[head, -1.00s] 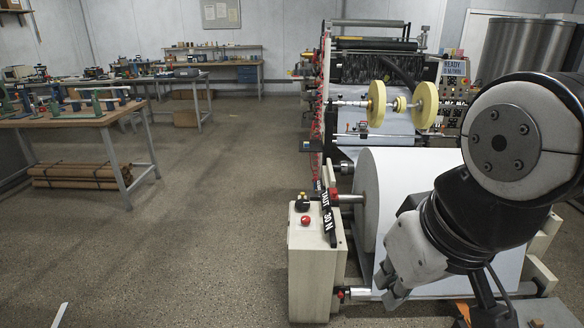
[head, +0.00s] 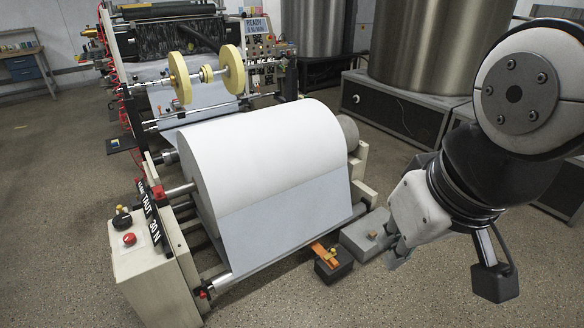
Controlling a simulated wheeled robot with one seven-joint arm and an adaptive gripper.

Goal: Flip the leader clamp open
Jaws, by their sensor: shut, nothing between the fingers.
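My gripper (head: 392,254) is at the right of the head view, pointing down and left, shut and empty. It appears to the right of the large white paper roll (head: 265,140) on its stand, with no visible contact. I cannot clearly pick out the leader clamp. A metal crossbar (head: 212,112) with small fittings lies between the roll and the coating machine (head: 180,50), far from my gripper. An orange lever-like part (head: 323,250) sits on a dark block on the floor in front of the roll; I cannot tell what it is.
A control box (head: 150,262) with a red button and a "TAUT 30 N" sign stands at the roll's left. Two yellow discs (head: 206,74) sit on a shaft above the crossbar. A grey box (head: 363,236) lies near my gripper. Floor (head: 60,200) is clear at left.

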